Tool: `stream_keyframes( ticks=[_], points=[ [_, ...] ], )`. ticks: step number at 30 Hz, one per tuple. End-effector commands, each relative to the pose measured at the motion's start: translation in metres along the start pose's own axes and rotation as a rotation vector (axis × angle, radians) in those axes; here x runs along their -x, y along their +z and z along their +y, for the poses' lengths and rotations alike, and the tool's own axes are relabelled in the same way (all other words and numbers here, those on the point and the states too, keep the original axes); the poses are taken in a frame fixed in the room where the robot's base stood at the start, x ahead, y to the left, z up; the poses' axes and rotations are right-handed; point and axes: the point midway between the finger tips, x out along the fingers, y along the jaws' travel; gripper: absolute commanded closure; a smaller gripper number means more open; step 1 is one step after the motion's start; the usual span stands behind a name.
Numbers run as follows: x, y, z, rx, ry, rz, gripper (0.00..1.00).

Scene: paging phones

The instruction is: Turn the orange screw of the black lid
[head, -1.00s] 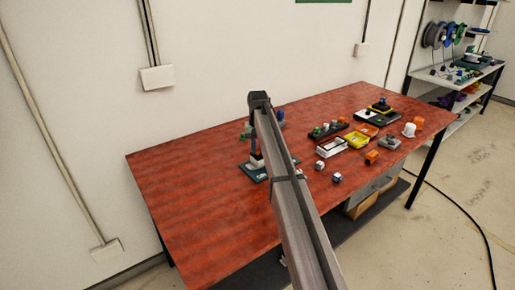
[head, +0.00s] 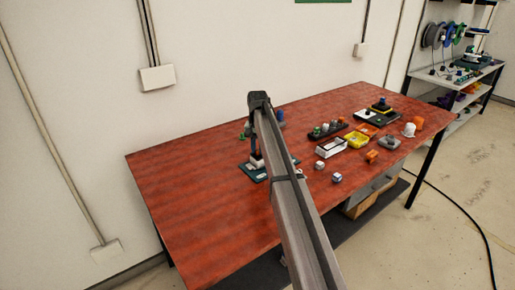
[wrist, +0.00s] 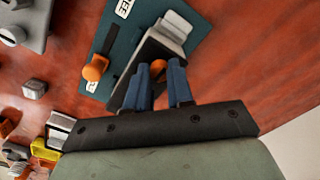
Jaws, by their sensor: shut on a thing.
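The orange screw (wrist: 158,67) shows in the wrist view between the two blue fingers of my gripper (wrist: 159,80), which is shut on it. The black lid (wrist: 150,52) lies under and around the fingers, on a pale box-shaped body (wrist: 175,28). This stands on a teal board (wrist: 122,45), which also shows in the head view (head: 252,174). The fingers hide part of the lid and the sides of the screw. In the head view my arm hides most of this spot, and the screw cannot be made out there.
An orange knob (wrist: 95,68) beside a black slot sits on the same board, left of the lid. A grey part (wrist: 28,20) and a small cube (wrist: 34,89) lie further left. A yellow tray (head: 357,140) stands to the right. The table's left side (head: 185,195) is clear.

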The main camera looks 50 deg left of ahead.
Motion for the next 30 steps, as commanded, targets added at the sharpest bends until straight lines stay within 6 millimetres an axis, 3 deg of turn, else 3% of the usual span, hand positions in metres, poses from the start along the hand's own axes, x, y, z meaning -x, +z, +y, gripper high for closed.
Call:
stream_keyframes(
  ticks=[9,19,23,30],
  points=[
    [0.000,0.000,0.000,0.001,0.000,0.000,0.52],
    [0.004,0.000,0.000,0.001,0.000,0.001,0.52],
    [0.018,-0.001,0.000,0.001,-0.001,0.002,0.52],
    [0.064,-0.001,0.000,0.001,-0.001,0.002,0.52]
  ],
)
